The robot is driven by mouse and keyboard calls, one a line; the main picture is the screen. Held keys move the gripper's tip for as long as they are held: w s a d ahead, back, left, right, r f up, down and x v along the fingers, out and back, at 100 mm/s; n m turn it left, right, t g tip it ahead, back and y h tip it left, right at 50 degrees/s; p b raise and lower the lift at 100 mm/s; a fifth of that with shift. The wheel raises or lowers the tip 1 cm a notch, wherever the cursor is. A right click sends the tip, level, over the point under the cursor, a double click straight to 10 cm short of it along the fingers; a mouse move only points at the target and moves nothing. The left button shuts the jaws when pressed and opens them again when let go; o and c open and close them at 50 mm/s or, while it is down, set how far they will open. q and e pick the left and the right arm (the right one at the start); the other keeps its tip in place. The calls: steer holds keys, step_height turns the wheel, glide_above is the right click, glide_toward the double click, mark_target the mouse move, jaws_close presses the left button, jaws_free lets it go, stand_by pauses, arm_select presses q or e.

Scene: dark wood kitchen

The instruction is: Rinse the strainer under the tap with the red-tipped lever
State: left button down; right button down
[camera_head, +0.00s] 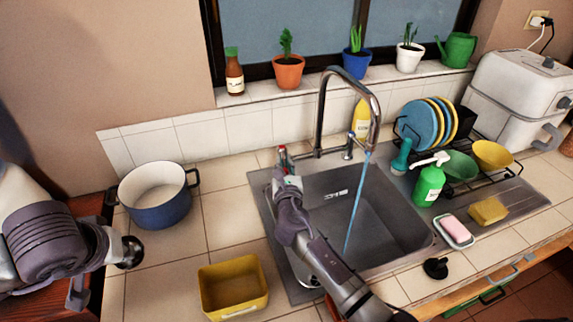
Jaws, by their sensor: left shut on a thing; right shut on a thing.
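My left gripper (112,250) is at the left, over the counter in front of the blue pot. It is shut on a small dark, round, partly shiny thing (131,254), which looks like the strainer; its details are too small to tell. My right gripper (285,172) is shut at the red-tipped lever (282,155) at the sink's back left, and its fingers partly hide the lever. The curved metal tap (321,105) stands behind the sink. A blue water stream (356,200) runs from its spout into the grey sink (385,215). My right arm covers the sink's left part.
The blue pot (160,210) and a yellow tub (212,290) stand left of the sink. A green soap bottle (428,187), pink soap (456,228), yellow sponge (487,210) and dish rack are on the right. A black knobbed piece (435,268) lies in front. Counter between pot and sink is clear.

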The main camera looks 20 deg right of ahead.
steer(key=c, duration=1.2)
jaws_free()
steer(key=shift+o, duration=0.2)
steer(key=v, duration=1.2)
